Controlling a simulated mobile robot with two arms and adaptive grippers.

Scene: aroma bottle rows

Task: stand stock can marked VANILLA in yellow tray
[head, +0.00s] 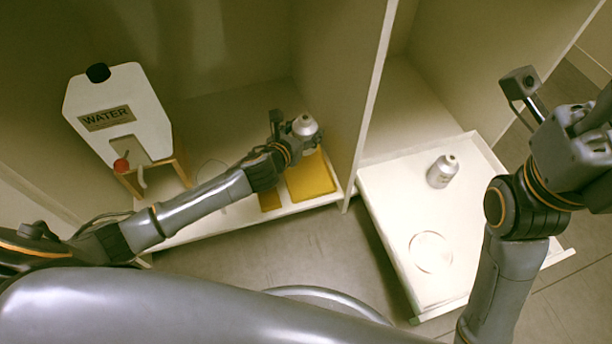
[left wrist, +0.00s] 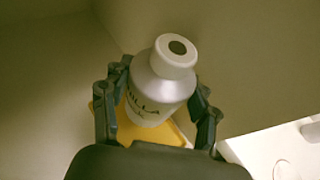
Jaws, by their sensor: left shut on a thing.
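A silver can with a pale cap (head: 306,123) is between the fingers of my left gripper (head: 294,133), which is shut on it. In the left wrist view the can (left wrist: 157,95) is seen from above, with lettering ending in "ILLA" on its side. The yellow tray (head: 312,180) lies on the shelf floor by the divider. In the left wrist view the tray (left wrist: 128,128) shows below and behind the can. I cannot tell whether the can touches it. My right gripper (head: 572,135) is at the far right, away from the cans; its fingers are unclear.
A white WATER container (head: 118,110) with a red tap stands on a wooden stand at left. A second silver can (head: 442,171) stands in the white pulled-out drawer (head: 400,235), near a clear round dish (head: 430,252). A vertical divider (head: 368,105) stands right of the tray.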

